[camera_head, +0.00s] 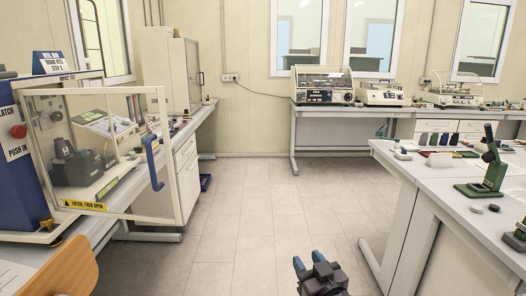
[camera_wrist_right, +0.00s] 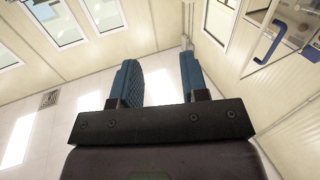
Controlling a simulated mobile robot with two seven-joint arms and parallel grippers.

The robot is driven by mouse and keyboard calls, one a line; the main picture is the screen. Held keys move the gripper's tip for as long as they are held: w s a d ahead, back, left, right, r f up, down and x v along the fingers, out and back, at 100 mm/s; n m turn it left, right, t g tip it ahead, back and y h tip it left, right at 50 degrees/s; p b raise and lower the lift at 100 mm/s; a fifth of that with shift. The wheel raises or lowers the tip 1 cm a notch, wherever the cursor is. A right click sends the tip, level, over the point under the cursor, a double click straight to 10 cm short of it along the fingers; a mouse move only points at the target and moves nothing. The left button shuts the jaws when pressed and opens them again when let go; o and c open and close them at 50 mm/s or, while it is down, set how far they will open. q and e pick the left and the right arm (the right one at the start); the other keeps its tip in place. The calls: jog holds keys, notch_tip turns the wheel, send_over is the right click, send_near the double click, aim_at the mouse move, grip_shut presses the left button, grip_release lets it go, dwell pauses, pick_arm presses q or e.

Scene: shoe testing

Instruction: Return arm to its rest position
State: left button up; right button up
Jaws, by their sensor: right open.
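My right gripper (camera_head: 308,260) is at the bottom middle of the head view, over the bare floor. Its two blue fingers stand apart with nothing between them. In the right wrist view the fingers (camera_wrist_right: 160,75) are also spread and empty. My left gripper does not show in either view.
An impact tester with a clear framed door (camera_head: 105,205) and a blue door handle (camera_head: 155,163) stands at left. A wooden chair back (camera_head: 68,270) is at lower left. At right, a white bench (camera_head: 440,180) carries a green stand (camera_head: 488,165). The floor (camera_head: 250,215) between is clear.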

jog(key=s+d+f+m+g+h, duration=0.1)
jog(key=s+d+f+g+h, duration=0.1)
jog(key=s+d+f, duration=0.3)
jog(key=s+d+f+m+g+h, duration=0.1)
jog(key=s+d+f+g+h, duration=0.1)
jog(key=s+d+f, duration=0.4)
jog(key=s+d+f+m+g+h, duration=0.1)
jog(key=s+d+f, duration=0.5)
jog(key=s+f, duration=0.6)
jog(key=s, duration=0.5)
jog(key=shift+f+g+h, duration=0.25)
jog(key=shift+g+h, duration=0.15)
dwell(3.9)
